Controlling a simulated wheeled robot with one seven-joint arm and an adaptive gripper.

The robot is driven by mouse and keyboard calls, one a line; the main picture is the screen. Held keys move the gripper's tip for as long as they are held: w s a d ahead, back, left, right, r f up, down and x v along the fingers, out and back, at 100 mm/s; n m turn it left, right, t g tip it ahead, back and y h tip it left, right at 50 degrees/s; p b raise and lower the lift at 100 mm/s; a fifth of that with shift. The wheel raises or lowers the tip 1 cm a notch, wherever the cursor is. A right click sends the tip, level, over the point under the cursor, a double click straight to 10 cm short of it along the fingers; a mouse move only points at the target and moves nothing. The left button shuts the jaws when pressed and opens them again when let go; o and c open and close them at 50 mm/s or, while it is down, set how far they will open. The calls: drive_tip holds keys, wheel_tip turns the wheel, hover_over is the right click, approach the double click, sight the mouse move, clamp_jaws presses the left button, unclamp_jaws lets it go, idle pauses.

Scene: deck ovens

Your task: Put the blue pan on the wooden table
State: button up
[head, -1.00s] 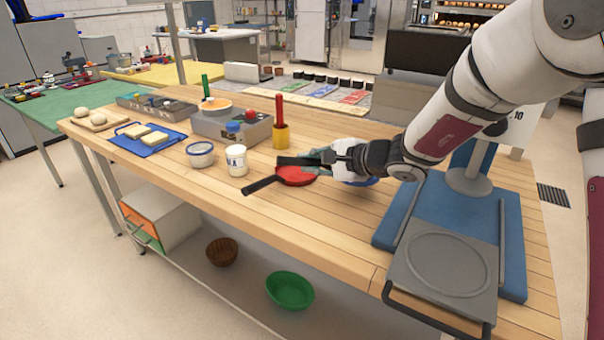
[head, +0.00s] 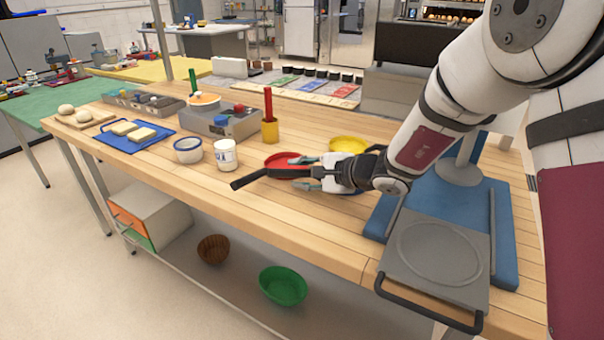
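The wooden table (head: 330,235) runs across the head view. My gripper (head: 304,174) is low over its middle. Its two fingertips show apart, pointing left, so it looks open. A black bar, perhaps a pan handle, lies between the fingers; I cannot tell whether they touch it. No blue pan can be made out; my gripper and wrist may hide it. A yellow pan (head: 348,144) lies behind the gripper, partly hidden.
A grey press plate (head: 438,255) on a blue base (head: 505,230) fills the right end. The table's front middle is clear.

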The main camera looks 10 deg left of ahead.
drive_tip(key=shift+r, duration=0.1)
drive_tip(key=shift+s+d+r, duration=0.1)
drive_tip(key=shift+d+r, duration=0.05)
drive_tip(key=shift+d, duration=0.1)
drive_tip(key=p+v, duration=0.1)
drive_tip(key=v, duration=1)
drive_tip(key=shift+s+d, duration=0.1)
drive_tip(key=shift+s, duration=0.1)
drive_tip(key=shift+r, duration=0.1)
drive_tip(key=s+d+r+n+g+h, duration=0.15)
drive_tip(key=s+r+n, duration=0.25)
drive_tip(key=s, duration=0.5)
drive_tip(key=s+d+r+n+g, duration=0.1)
drive_tip(key=s+r+n+g, duration=0.25)
drive_tip(key=s, duration=0.55)
drive_tip(key=s+d+f+n+h, duration=0.2)
drive_tip(key=s+d+n+h, duration=0.2)
drive_tip(key=s+d+h, duration=0.6)
drive_tip(key=s+d, duration=0.8)
drive_tip(key=shift+f, duration=0.2)
